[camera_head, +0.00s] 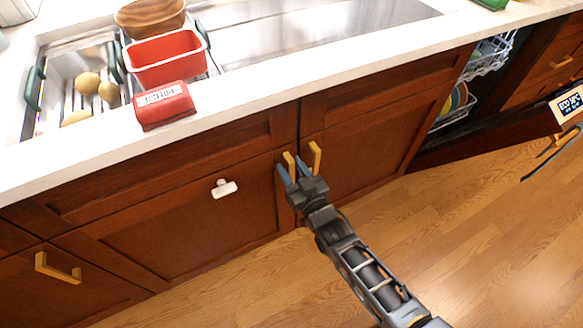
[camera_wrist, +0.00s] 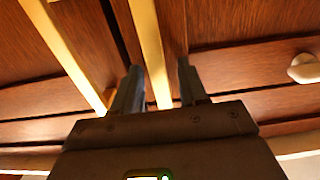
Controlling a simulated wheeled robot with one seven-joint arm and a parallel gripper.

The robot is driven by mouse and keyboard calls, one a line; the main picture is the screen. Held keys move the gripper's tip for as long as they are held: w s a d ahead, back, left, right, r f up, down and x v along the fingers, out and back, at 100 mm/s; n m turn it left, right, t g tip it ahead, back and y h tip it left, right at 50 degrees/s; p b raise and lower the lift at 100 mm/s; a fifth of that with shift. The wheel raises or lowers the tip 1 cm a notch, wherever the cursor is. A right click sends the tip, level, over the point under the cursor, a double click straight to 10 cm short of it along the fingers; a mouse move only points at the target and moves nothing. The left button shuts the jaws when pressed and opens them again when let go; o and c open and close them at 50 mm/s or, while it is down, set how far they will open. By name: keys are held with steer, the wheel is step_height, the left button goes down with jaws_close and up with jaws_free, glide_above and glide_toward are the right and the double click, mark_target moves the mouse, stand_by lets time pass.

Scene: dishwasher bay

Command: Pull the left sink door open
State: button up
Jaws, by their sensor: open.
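The left sink door (camera_head: 170,230) is a reddish-brown wooden panel below the sink, and it looks closed. Its yellow bar handle (camera_head: 290,163) is upright near the door's right edge. My gripper (camera_head: 291,174) is at this handle with its jaws open. In the wrist view the handle (camera_wrist: 149,45) runs between the two grey fingers (camera_wrist: 160,85), with a finger on each side and visible gaps. The fingers partly hide the handle's lower part in the head view.
The right sink door (camera_head: 375,125) has its own yellow handle (camera_head: 315,157) close beside my gripper. A white fixture (camera_head: 224,188) sits on the left door. A dishwasher door (camera_head: 500,140) hangs open at right. The wooden floor (camera_head: 480,220) in front is clear.

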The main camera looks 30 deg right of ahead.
steer(key=shift+w, duration=0.15)
steer(key=shift+c, duration=0.3)
jaws_close()
stand_by(0.3)
